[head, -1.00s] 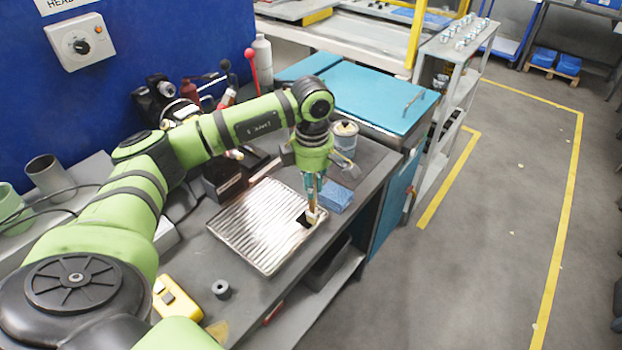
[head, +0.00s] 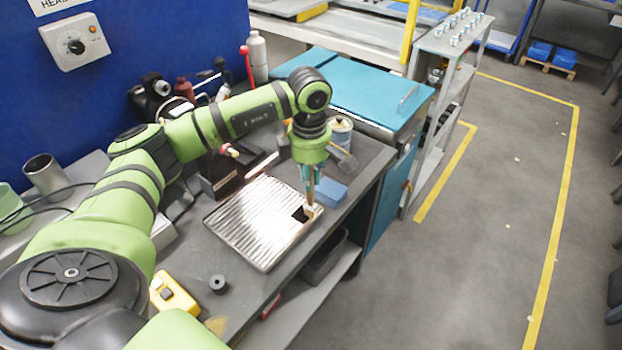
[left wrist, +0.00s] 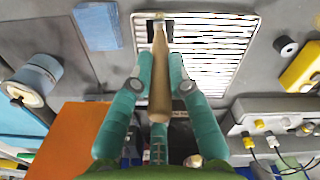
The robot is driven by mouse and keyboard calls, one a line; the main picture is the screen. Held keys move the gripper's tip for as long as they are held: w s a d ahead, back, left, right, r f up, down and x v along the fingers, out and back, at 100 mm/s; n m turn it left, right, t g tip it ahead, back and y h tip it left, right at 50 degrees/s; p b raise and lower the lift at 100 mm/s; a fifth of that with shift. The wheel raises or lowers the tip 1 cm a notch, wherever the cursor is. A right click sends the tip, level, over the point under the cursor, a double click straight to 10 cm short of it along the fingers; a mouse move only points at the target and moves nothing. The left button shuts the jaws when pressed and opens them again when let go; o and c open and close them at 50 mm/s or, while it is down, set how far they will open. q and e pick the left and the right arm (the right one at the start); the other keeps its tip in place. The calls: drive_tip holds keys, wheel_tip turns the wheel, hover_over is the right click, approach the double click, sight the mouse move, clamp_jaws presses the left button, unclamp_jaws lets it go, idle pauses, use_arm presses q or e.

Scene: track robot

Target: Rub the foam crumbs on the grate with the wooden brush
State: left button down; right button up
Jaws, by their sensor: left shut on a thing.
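My left gripper (head: 308,174) is shut on the wooden brush (head: 310,196), which it holds by the handle, pointing down. In the left wrist view the brown handle (left wrist: 160,78) runs between the teal fingers (left wrist: 158,88). The brush's pale head is at the right part of the ribbed metal grate (head: 252,222), beside a black square patch (head: 299,214). The grate also shows in the left wrist view (left wrist: 205,60). I cannot tell whether the bristles touch it. I cannot make out the foam crumbs. My right gripper is not in view.
A blue block (head: 331,191) lies close to the right of the brush. A can (head: 341,132) stands behind the gripper. A dark box (head: 222,176) stands behind the grate. A yellow device (head: 173,294) and a dark ring (head: 219,285) lie in front of the grate.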

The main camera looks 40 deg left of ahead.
use_arm(q)
drive_tip(key=r, duration=0.1)
drive_tip(key=a+r+p, duration=0.1)
drive_tip(key=shift+r, duration=0.35)
drive_tip(key=shift+r+p, duration=0.35)
drive_tip(key=shift+d+r+p, duration=0.15)
drive_tip(key=shift+r+p, duration=0.3)
drive_tip(key=shift+r, duration=0.35)
drive_tip(key=shift+r+p, duration=0.35)
drive_tip(key=shift+r, duration=0.35)
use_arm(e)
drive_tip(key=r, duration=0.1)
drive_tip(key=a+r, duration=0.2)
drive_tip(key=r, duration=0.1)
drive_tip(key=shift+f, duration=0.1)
